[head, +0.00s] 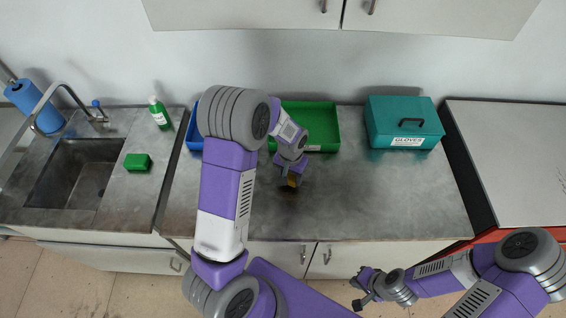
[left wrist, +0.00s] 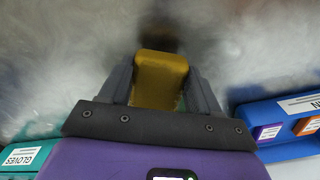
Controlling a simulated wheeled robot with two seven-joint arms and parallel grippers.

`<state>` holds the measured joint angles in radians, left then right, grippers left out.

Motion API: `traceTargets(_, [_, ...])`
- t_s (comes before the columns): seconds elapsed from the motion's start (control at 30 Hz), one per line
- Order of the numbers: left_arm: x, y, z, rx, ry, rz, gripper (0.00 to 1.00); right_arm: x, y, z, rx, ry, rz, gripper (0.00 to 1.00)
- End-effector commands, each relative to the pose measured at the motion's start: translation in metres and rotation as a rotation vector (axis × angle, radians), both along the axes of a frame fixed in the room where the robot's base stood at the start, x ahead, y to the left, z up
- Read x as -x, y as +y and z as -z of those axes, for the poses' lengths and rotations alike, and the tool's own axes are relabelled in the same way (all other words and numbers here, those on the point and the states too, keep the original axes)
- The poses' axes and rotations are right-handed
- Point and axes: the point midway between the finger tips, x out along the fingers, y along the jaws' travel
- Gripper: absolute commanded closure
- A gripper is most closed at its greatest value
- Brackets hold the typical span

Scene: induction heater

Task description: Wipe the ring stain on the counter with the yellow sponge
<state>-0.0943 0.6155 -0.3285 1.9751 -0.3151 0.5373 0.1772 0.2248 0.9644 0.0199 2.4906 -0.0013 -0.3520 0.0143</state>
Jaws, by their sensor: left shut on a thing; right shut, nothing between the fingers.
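My left gripper (head: 291,176) is low over the middle of the grey counter (head: 400,195). It is shut on the yellow sponge (left wrist: 160,80), which sits between its two fingers in the left wrist view. In the head view only a small part of the sponge (head: 292,183) shows under the gripper. A dark brownish mark (left wrist: 160,38), seemingly the ring stain, lies at the sponge's far end, partly covered by it; its full outline is hidden. I cannot tell whether the sponge touches the counter. My right gripper (head: 357,295) is shut and empty, in front of the counter.
A green tray (head: 325,126) and a blue tray (head: 193,133) stand at the back, partly behind my left arm. A teal gloves box (head: 402,122) stands back right. A green sponge (head: 137,162), green bottle (head: 159,113) and sink (head: 75,178) are left. The counter's right side is clear.

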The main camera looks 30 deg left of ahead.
Motion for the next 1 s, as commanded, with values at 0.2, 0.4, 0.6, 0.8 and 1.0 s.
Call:
traceTargets(0.2, [-0.001, -0.001, -0.023, 0.0, -0.001, 0.002, 0.86, 0.0, 0.0, -0.017, 0.0, 0.0, 0.0, 1.0])
traceTargets(0.4, [-0.001, -0.002, -0.041, 0.0, -0.002, 0.003, 0.86, 0.0, 0.0, -0.03, 0.0, 0.0, 0.0, 1.0])
traceTargets(0.6, [-0.001, -0.002, -0.051, 0.0, -0.001, 0.004, 0.86, 0.0, 0.0, -0.036, 0.0, 0.0, 0.0, 1.0])
traceTargets(0.8, [-0.001, -0.002, -0.05, 0.0, 0.0, 0.004, 0.86, 0.0, 0.0, -0.035, 0.0, 0.0, 0.0, 1.0])
traceTargets(1.0, [-0.001, -0.002, -0.05, 0.0, -0.001, 0.004, 0.86, 0.0, 0.0, -0.035, 0.0, 0.0, 0.0, 1.0])
